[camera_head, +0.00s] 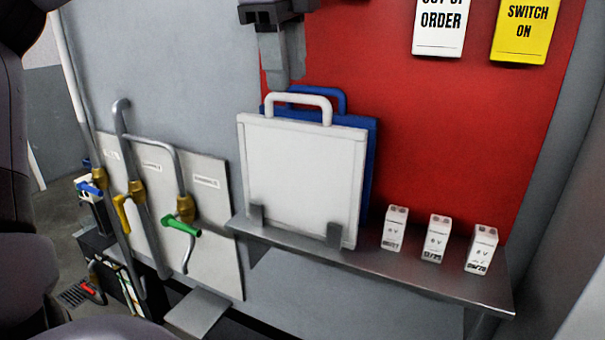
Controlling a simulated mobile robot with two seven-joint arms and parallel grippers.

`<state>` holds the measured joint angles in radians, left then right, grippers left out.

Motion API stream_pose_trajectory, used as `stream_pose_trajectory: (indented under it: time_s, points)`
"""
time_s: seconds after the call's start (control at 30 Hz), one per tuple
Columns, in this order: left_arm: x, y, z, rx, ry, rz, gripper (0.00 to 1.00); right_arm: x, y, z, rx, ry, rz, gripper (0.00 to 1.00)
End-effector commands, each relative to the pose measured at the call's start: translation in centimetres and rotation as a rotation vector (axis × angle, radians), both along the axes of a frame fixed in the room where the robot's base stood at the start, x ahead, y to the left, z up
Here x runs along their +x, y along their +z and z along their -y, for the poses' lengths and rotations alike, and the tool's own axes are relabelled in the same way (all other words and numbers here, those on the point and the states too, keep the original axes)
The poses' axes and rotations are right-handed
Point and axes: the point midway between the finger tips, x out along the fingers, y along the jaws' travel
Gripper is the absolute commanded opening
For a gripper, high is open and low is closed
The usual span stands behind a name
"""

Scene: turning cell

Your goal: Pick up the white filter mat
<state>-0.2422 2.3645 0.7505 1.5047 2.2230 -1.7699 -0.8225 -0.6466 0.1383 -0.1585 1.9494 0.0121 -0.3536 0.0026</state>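The white filter mat (300,175) is a flat white panel with a white loop handle on top. It stands almost upright on a grey metal shelf, behind two small front tabs. A blue panel (371,170) of similar shape stands right behind it, mostly hidden. My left gripper (277,80) hangs from the top edge, pointing down, with its fingertips just above and left of the white handle. It appears apart from the handle and holds nothing visible. The view does not show clearly how far apart its fingers are. My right gripper is not in view.
The shelf (415,268) bears three small white battery-like blocks (436,238) on the right. Pipes with yellow, green and blue valve levers (181,226) are at left. An "out of order" sign (440,25) and a yellow sign (525,30) hang on the red wall panel (440,130).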

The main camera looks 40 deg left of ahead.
Motion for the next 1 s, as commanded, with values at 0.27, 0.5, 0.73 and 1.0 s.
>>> stream_pose_trajectory:
  time_s: [0.27,0.5,0.73,1.0]
  points:
    - [1.4,-3.9,-0.4,0.0,0.001,-0.002,0.38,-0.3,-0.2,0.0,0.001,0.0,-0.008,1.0]
    - [1.7,-4.9,-0.4,0.0,0.003,0.001,0.38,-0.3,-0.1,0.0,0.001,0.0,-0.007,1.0]
    - [1.7,-4.9,-0.4,0.001,0.003,0.001,0.02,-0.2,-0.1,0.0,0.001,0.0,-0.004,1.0]
    - [1.7,-4.9,-0.4,0.0,0.003,0.001,0.0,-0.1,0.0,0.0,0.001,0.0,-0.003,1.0]
